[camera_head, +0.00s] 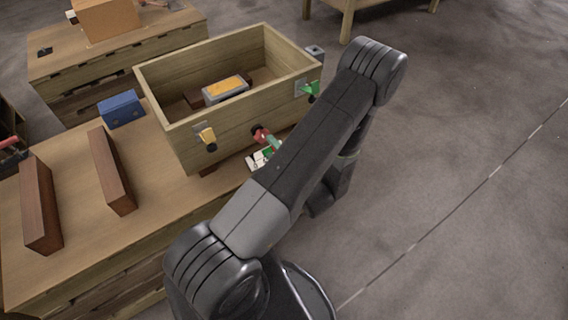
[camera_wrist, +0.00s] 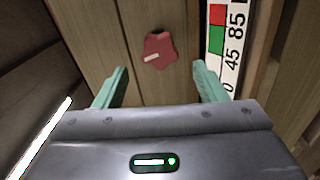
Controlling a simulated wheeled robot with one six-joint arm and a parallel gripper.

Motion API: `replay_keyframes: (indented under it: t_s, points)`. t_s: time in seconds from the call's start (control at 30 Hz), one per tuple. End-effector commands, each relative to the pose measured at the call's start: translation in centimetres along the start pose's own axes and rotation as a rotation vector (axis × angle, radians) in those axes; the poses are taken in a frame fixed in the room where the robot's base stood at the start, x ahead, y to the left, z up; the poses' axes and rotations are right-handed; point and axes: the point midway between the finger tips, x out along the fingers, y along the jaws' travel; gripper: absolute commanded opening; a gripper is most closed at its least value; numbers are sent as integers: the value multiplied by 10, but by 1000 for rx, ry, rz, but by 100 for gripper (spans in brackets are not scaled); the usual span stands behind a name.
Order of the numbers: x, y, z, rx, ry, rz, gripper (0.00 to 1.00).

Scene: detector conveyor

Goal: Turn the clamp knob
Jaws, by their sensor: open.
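The clamp knob (camera_wrist: 158,50) is a red star-shaped knob with a pale mark, on a wooden plank face in the wrist view. In the head view only a bit of a teal finger shows beside the knob; most of the gripper is hidden by my arm.
The wooden box (camera_head: 180,127) holds a grey and yellow block (camera_head: 226,90). A yellow fitting (camera_head: 208,137) and a green one (camera_head: 313,89) sit on its outside. A numbered scale (camera_wrist: 236,32) stands right of the knob. Two brown bars (camera_head: 111,170) and a blue box (camera_head: 121,109) lie leftward.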

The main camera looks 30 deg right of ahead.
Motion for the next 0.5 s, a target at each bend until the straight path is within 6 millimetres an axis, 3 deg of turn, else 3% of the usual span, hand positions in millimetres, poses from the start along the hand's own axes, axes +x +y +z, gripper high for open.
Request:
replay_keyframes:
  t_s: [0.2,0.5]
  points:
    - [-39,0,1,0,-5,0,65]
    - [-64,0,0,0,-1,0,65]
